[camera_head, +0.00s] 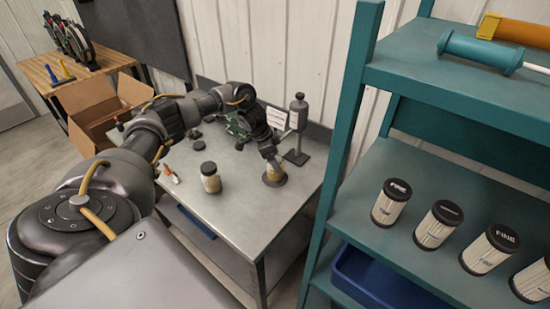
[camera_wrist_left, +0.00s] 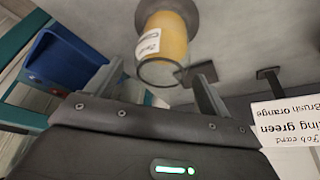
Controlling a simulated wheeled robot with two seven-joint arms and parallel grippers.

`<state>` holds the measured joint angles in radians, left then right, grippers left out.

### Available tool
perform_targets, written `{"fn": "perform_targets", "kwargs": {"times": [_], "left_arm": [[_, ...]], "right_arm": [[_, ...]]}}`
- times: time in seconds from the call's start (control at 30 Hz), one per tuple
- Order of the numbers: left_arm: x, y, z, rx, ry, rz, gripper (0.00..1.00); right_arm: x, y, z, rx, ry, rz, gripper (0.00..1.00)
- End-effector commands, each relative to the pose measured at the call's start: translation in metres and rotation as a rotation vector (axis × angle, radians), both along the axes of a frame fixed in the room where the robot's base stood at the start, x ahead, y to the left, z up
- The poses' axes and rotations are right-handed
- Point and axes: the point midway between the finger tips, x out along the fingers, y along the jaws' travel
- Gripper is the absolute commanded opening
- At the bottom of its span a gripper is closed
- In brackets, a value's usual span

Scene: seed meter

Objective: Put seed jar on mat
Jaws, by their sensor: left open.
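A clear open jar (camera_head: 272,174) with yellow-orange contents and a white label stands on a dark round mat (camera_head: 285,182) on the metal table. The jar also shows in the left wrist view (camera_wrist_left: 166,45), with its rim toward the camera and the dark mat (camera_wrist_left: 204,14) behind its base. My left gripper (camera_head: 274,158) is just above the jar. In the left wrist view, its two fingers (camera_wrist_left: 158,76) are spread apart around the jar's rim end, with no clear contact. My right gripper is not in view.
A dark-lidded jar (camera_head: 210,178) stands left of the mat. A grey dispenser (camera_head: 298,115) stands behind it, near a job card (camera_wrist_left: 288,125). A teal shelf (camera_head: 450,90) with several dark-lidded canisters rises at right. The front tabletop is clear. A cardboard box (camera_head: 95,110) is at left.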

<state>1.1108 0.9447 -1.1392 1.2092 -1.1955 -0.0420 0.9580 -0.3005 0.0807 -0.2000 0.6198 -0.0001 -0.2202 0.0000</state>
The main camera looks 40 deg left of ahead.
Motion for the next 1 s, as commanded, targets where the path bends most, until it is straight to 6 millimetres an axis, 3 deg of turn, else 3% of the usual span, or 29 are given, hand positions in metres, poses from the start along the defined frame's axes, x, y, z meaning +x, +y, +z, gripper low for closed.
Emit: {"fn": "perform_targets", "kwargs": {"times": [0.17,0.4,0.6,1.0], "left_arm": [[-0.006,0.008,0.022,0.001,-0.006,0.001,0.81],[-0.020,0.022,0.070,0.002,-0.006,0.001,0.81],[-0.029,0.030,0.102,0.003,-0.004,0.000,0.81],[-0.032,0.032,0.111,0.000,-0.002,0.002,0.81]], "right_arm": [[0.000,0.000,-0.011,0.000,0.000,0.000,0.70],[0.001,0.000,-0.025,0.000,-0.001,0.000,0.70],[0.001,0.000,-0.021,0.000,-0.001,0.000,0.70],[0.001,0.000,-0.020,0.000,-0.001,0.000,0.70]]}}
